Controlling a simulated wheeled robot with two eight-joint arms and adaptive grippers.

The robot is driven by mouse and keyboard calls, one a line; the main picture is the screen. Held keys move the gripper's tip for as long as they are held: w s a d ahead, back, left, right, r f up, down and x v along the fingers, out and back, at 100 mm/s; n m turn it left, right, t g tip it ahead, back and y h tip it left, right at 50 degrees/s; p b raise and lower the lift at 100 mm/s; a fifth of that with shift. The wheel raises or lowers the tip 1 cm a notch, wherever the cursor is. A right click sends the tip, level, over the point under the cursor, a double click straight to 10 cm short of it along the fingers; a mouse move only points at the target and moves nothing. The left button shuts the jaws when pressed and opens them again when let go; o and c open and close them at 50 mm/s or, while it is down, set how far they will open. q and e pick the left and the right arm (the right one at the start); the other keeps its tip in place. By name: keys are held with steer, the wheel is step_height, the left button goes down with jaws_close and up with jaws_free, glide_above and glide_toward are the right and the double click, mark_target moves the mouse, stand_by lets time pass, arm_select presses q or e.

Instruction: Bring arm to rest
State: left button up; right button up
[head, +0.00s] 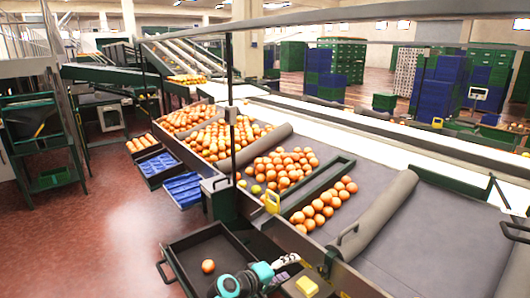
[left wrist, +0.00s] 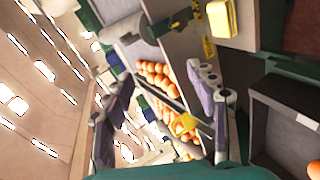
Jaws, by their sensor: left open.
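My left gripper (head: 286,262) is low in the head view, beside the right edge of a dark tray (head: 178,262). In the left wrist view its two fingers (left wrist: 160,76) stand wide apart with nothing between them. A single orange (head: 208,266) lies in the dark tray, apart from the gripper. The orange (left wrist: 314,169) also shows, cut off, at the right edge of the left wrist view, inside the tray (left wrist: 283,118). My right gripper is not in either view.
The sorting table (head: 400,240) holds many oranges (head: 285,168) between grey rollers (head: 372,214). Blue trays (head: 183,189) stand along its left side. A yellow block (head: 307,286) is close to my left gripper. Red floor (head: 90,240) is clear at the left.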

arm_select(q)
steer(key=s+a+r+m+g+y, duration=0.1)
steer(key=s+a+m+y, duration=0.5)
steer(key=s+a, duration=1.9)
steer(key=s+g+y, duration=0.1)
steer(key=s+y, duration=0.1)
steer(key=y, duration=0.2)
steer(key=shift+s, duration=0.3)
